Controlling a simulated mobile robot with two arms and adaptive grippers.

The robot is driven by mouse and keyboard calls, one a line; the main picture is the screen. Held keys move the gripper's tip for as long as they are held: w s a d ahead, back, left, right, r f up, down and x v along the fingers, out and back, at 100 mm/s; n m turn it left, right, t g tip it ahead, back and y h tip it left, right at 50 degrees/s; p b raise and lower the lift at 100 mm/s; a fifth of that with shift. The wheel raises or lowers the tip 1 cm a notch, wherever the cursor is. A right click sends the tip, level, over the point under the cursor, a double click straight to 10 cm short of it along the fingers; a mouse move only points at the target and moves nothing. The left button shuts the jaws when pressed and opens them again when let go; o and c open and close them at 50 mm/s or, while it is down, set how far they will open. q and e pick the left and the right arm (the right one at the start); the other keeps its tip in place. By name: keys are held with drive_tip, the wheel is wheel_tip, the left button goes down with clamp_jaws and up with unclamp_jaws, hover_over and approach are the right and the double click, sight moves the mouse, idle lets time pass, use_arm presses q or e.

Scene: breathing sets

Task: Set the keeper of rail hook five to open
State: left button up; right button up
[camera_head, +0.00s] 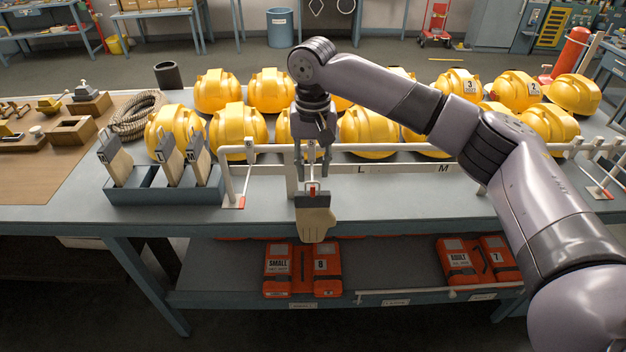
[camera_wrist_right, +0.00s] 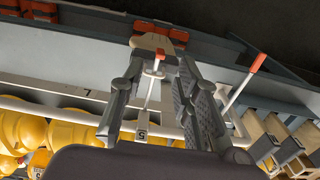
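My right gripper (camera_head: 312,172) points down at the front rail (camera_head: 270,147). Its two fingers are apart and show on either side of a hook in the right wrist view (camera_wrist_right: 161,68). That hook has a white stem (camera_wrist_right: 150,92), a red tip (camera_wrist_right: 160,53) and a tag reading 5 (camera_wrist_right: 142,127). In the head view the red part (camera_head: 312,189) shows just below the fingertips. A beige mitten-shaped piece with a dark top (camera_head: 315,222) hangs there. I cannot tell whether the keeper is open or shut. My left gripper is not in view.
Another red-tipped hook (camera_head: 241,201) stands to the left. A blue-grey holder (camera_head: 165,194) with several dark-topped beige pieces is beside it. Yellow helmets (camera_head: 369,132) fill the bench behind the rail. Orange packs (camera_head: 303,270) lie on the lower shelf.

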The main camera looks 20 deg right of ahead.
sight(313, 187)
wheel_tip(313, 187, down, 6)
drive_tip(key=shift+f+p, duration=0.25)
drive_tip(key=shift+p, duration=0.6)
clamp_jaws()
